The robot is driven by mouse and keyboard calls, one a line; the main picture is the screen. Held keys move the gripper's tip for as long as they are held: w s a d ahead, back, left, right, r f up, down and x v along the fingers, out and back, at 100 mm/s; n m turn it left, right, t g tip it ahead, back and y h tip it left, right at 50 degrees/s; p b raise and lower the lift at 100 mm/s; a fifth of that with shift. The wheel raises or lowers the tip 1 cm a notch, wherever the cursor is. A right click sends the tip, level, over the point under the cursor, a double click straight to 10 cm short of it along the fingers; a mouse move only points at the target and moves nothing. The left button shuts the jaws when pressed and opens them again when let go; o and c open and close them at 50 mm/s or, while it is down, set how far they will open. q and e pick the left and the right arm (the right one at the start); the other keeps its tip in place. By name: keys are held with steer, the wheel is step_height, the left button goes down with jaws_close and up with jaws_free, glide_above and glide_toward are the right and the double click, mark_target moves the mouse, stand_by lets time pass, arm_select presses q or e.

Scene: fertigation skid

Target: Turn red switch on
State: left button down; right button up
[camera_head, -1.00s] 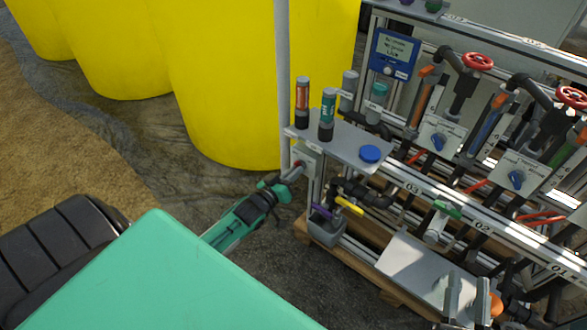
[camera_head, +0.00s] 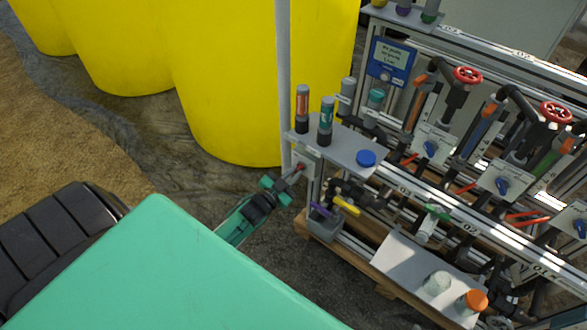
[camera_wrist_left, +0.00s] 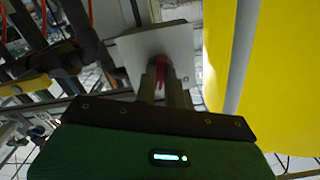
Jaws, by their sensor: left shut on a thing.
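The red switch (camera_wrist_left: 161,64) sits on a pale square plate (camera_wrist_left: 150,42) at the left end of the skid. In the head view the switch is a small red spot (camera_head: 299,167) on the plate, partly hidden by my gripper. My left gripper (camera_head: 290,175) reaches it from the lower left. In the left wrist view its fingers (camera_wrist_left: 164,80) are shut on the red switch, one on each side. The switch's exact angle is hard to tell. My right gripper does not show.
A grey upright pole (camera_head: 284,80) stands close behind the switch, with large yellow tanks (camera_head: 225,90) beyond. The skid shelf (camera_head: 340,143) holds probes and a blue cap (camera_head: 366,158). Purple and yellow valve handles (camera_head: 345,206) lie just right of my gripper.

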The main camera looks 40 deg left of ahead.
arm_select(q)
steer(key=shift+r+m, duration=0.1)
steer(key=shift+m, duration=1.1)
steer(key=shift+m+p, duration=0.4)
steer(key=shift+m, duration=0.7)
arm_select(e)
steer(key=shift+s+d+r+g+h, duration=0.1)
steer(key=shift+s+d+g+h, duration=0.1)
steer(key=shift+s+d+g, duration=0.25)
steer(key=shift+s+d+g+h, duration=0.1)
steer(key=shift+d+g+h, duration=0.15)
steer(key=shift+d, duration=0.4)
arm_select(q)
steer(key=c, duration=1.5)
jaws_free()
